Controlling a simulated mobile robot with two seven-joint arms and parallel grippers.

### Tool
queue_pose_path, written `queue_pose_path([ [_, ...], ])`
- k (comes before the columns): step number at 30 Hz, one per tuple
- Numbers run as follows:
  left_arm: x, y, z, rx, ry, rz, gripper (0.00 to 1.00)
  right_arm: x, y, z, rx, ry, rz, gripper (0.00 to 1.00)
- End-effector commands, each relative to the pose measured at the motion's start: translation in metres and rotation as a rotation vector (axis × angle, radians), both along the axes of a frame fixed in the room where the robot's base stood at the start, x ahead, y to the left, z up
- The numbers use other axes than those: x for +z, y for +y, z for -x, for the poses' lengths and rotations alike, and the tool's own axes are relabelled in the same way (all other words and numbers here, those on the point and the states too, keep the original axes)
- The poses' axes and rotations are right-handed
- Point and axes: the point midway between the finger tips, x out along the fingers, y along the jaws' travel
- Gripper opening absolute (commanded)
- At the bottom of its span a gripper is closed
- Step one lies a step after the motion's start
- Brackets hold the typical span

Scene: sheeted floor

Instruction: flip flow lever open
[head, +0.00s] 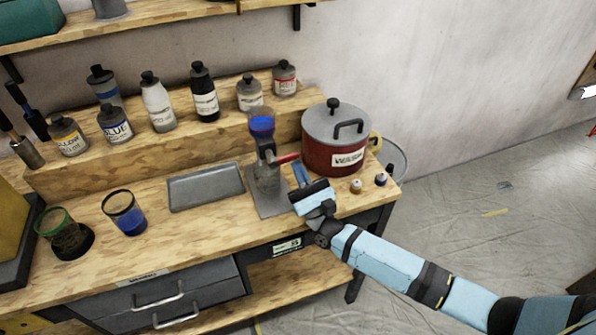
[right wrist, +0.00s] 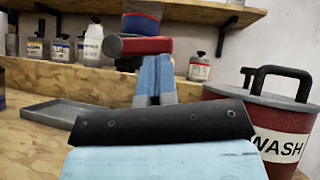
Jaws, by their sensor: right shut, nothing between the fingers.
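A grey dispenser stand (head: 266,182) is on the bench, with a blue-filled cup (head: 262,124) at its top. A red lever (head: 284,159) sticks out to the right from its upper part. In the right wrist view the red lever (right wrist: 140,46) lies roughly level across the picture, below the blue cup (right wrist: 142,18). My right gripper (head: 299,172) is just right of the stand, close to the lever. Its light blue fingers (right wrist: 154,78) are together and empty, pointing up near the lever; I cannot tell if they touch it. My left gripper is not in view.
A red WASH pot (head: 333,150) with a grey lid stands close right of the gripper. Two small jars (head: 355,186) stand in front of it. A grey tray (head: 206,187) and a blue-filled glass (head: 125,215) are to the left. Several bottles (head: 158,105) line the raised shelf.

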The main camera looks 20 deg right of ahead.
Motion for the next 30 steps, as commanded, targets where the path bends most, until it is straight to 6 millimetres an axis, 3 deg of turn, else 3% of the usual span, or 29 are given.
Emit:
queue_pose_path([
  [5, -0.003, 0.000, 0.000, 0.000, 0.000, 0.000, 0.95, 0.007, -0.003, 0.000, 0.000, -0.002, 0.009, 0.00],
  [14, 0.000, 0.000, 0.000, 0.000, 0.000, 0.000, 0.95, 0.026, -0.007, -0.001, -0.001, -0.014, 0.302, 0.00],
  [30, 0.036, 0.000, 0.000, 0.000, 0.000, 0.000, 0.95, 0.058, 0.000, 0.000, -0.001, -0.031, 0.815, 0.00],
])
